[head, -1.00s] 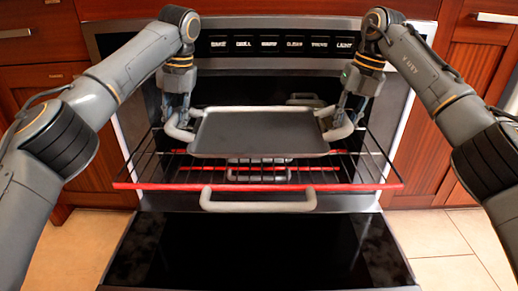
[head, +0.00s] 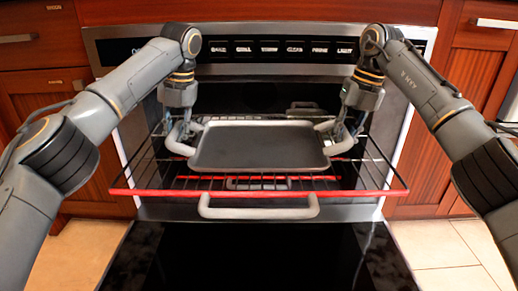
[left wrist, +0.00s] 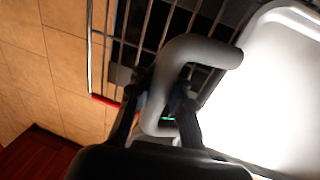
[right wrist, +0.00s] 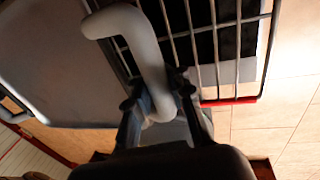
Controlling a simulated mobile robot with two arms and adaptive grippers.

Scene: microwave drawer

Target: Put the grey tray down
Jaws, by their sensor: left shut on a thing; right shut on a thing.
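The grey tray (head: 260,147) is level over the wire rack (head: 148,165) that sticks out of the open oven. I cannot tell whether it touches the rack. My left gripper (head: 181,134) is shut on the tray's left handle, which shows as a pale bent bar in the left wrist view (left wrist: 205,51). My right gripper (head: 344,133) is shut on the right handle, a pale bar in the right wrist view (right wrist: 142,45). The tray's surface is bare.
The rack has a red front bar (head: 260,193). The open oven door, with a pale handle (head: 258,211) at its top and dark glass (head: 250,255), lies below and in front. Wooden cabinets (head: 465,110) flank the oven. Tiled floor (head: 75,255) is clear on both sides.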

